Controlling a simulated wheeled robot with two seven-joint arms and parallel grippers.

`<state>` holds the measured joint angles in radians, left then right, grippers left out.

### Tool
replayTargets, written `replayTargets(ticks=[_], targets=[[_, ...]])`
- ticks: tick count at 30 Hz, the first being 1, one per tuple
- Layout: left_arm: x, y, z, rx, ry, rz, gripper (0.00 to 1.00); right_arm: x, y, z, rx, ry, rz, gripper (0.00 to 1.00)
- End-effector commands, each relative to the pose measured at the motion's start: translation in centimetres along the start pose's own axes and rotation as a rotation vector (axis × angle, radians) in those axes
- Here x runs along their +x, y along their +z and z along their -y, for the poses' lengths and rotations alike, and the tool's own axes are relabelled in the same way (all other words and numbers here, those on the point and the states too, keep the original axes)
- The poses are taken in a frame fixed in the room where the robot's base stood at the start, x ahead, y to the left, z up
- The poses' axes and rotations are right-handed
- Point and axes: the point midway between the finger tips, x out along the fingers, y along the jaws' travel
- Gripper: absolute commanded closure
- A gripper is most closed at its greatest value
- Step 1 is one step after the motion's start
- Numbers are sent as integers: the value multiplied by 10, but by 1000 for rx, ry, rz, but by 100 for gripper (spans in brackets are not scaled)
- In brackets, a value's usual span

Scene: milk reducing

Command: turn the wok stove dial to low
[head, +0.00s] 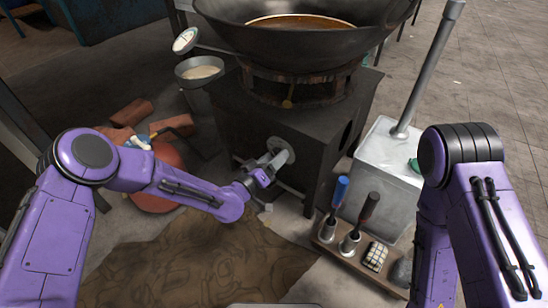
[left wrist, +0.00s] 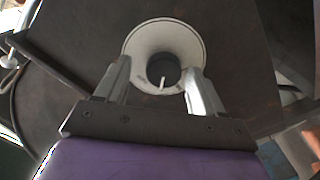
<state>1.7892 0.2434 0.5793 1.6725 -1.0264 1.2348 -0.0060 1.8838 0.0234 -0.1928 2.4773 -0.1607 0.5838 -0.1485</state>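The wok stove (head: 285,125) is a dark box stand with a large black wok (head: 305,40) on top. Its dial is on the front face; the left wrist view shows a dark round knob (left wrist: 163,68) with a white pointer mark, inside a pale round plate (left wrist: 150,38). The pale plate also shows in the head view (head: 281,149). My left gripper (head: 270,168) is at the stove front by the dial. In the left wrist view its two fingers (left wrist: 160,85) are apart, one on each side of the knob; contact cannot be told. My right gripper is out of view.
A grey metal box (head: 385,165) with a pipe stands right of the stove. A wooden rack (head: 350,250) with blue and dark-handled tools lies in front of it. Bricks (head: 132,112) and a red round object (head: 160,170) lie left. A brown mat (head: 200,265) covers the floor.

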Motion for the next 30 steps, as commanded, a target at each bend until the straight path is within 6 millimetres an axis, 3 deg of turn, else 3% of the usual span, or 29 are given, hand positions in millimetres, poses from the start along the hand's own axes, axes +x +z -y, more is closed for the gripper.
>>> replayTargets(ticks=[8,11,16,22,30], targets=[[-4,-4,1,1,-4,-6,31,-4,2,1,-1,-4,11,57],[-19,-6,-1,-1,-5,-4,31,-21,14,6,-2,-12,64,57],[-61,-6,-3,-3,-7,-3,31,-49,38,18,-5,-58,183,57],[-98,-4,-2,-1,-5,-4,31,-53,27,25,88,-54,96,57],[-107,-2,-1,1,-3,-5,31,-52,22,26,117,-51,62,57]])
